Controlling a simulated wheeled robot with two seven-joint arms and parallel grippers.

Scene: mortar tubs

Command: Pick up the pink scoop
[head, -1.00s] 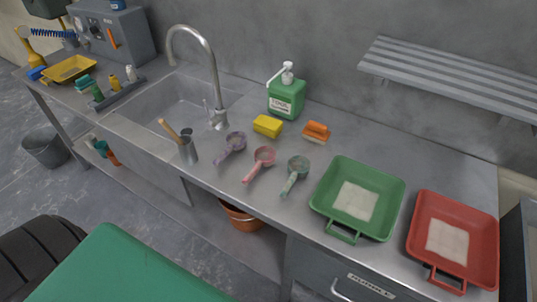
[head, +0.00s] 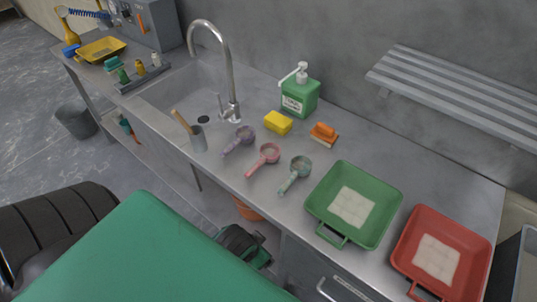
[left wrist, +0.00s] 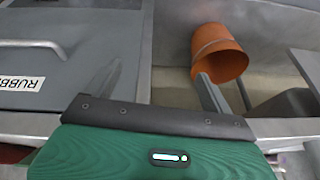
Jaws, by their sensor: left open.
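The pink scoop (head: 267,156) lies on the steel counter in the head view, its round cup to the back and its handle toward the front edge. It sits between a purple scoop (head: 241,138) and a grey-green scoop (head: 298,169), apart from both. My left gripper (head: 246,243) is in front of the counter, low and below its front edge, well short of the pink scoop. In the left wrist view its two fingers (left wrist: 160,88) are spread with nothing between them. My right gripper is in neither view.
A green tub (head: 386,223) and a red tub (head: 468,262) stand right. A yellow sponge (head: 278,123) and green soap bottle (head: 300,97) are behind.

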